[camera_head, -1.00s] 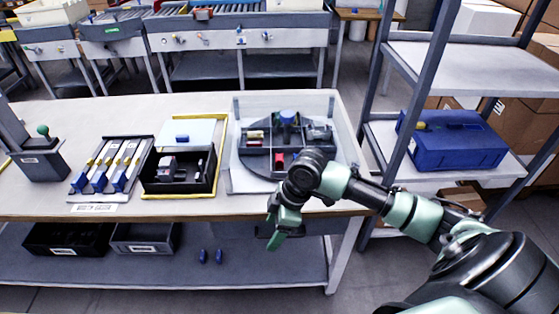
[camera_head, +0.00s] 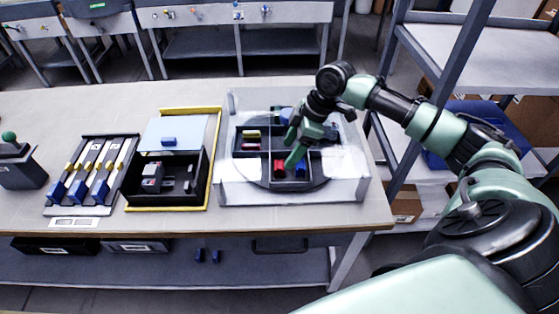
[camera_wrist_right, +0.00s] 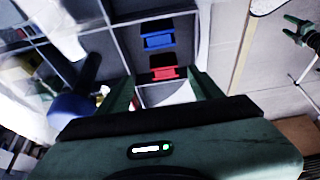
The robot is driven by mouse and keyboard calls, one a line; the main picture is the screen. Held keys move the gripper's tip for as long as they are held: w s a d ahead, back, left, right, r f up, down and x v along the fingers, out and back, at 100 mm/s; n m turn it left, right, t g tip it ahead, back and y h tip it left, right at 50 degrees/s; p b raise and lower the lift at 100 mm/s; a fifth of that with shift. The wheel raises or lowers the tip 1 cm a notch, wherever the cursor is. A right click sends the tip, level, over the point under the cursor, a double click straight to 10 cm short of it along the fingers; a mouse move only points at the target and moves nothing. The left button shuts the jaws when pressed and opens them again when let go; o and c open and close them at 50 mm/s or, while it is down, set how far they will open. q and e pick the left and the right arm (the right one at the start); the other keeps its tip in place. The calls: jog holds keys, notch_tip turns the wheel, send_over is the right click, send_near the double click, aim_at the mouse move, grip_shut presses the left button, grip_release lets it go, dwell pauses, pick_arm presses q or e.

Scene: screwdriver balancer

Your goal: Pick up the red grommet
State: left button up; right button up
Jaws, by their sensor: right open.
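The red grommet (camera_head: 279,168) lies in a compartment of the round divided tray (camera_head: 253,180), inside a pale bin. In the right wrist view the red grommet (camera_wrist_right: 163,73) shows beyond my finger ends, roughly centred between them. A similar blue part (camera_wrist_right: 158,40) lies just beside it. My right gripper (camera_head: 305,146) hangs over the tray, its green fingers open. In the wrist view the right gripper (camera_wrist_right: 163,90) has a clear gap between its fingers and nothing in it. My left gripper is not in the head view.
The tray has divider walls and a blue central knob (camera_wrist_right: 70,111). The pale bin (camera_head: 347,190) has raised walls. A black box (camera_head: 160,197) and a rack of slides (camera_head: 90,175) stand to the left. A green forked part (camera_wrist_right: 297,30) shows at the wrist view's edge; whose is unclear.

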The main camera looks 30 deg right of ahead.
aim_at(280, 164)
jog(key=shift+w+a+f+p, duration=0.1)
jog(key=shift+a+f+p, duration=0.4)
jog(key=shift+a+f, duration=0.6)
jog(key=x, duration=0.3)
jog(key=shift+w+d+f, duration=0.1)
jog(key=shift+w+f, duration=0.1)
jog(key=shift+f, duration=0.15)
grip_shut()
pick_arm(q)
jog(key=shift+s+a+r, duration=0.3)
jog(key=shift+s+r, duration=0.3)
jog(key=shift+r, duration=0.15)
